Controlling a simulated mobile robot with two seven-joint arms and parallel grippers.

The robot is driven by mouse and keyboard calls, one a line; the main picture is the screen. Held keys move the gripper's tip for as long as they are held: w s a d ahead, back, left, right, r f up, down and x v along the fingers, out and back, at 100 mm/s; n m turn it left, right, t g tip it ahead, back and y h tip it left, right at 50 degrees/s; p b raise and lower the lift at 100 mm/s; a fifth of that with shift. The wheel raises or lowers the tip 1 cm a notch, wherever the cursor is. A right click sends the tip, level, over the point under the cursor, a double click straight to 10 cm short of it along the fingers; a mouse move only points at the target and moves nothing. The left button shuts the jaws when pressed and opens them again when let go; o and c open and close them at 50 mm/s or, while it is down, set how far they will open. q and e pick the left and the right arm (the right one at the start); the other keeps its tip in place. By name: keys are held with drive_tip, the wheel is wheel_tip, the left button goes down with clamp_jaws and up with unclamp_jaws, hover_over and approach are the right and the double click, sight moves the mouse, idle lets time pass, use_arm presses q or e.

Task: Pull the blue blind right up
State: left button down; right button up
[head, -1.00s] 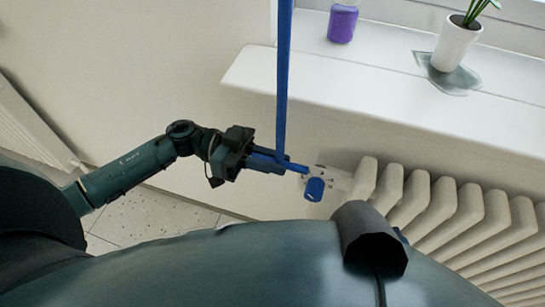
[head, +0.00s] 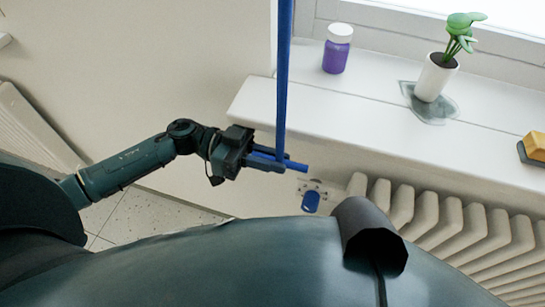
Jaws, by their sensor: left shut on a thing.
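A blue strap (head: 283,70) hangs straight down in front of the window sill's left end. My left gripper (head: 285,162) is shut on the blue strap near its lower end, at about the height of the sill's front edge. A small blue tag-like piece (head: 311,201) shows just below, by a pale metal plate on the wall. The blind itself is out of view above. My right gripper is not in view.
The white sill (head: 350,115) holds a purple jar (head: 336,50), a potted plant (head: 437,76) on a grey cloth (head: 424,108), and a yellow-topped block (head: 535,146). A ribbed radiator (head: 450,225) stands below the sill. The wall left of the strap is clear.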

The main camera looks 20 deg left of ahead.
use_arm(q)
drive_tip(key=c, duration=1.4)
unclamp_jaws()
drive_tip(key=shift+w, duration=0.1)
drive_tip(key=shift+a, duration=0.1)
drive_tip(key=a+b, duration=0.2)
drive_tip(key=a, duration=1.1)
drive_tip(key=shift+w, duration=0.2)
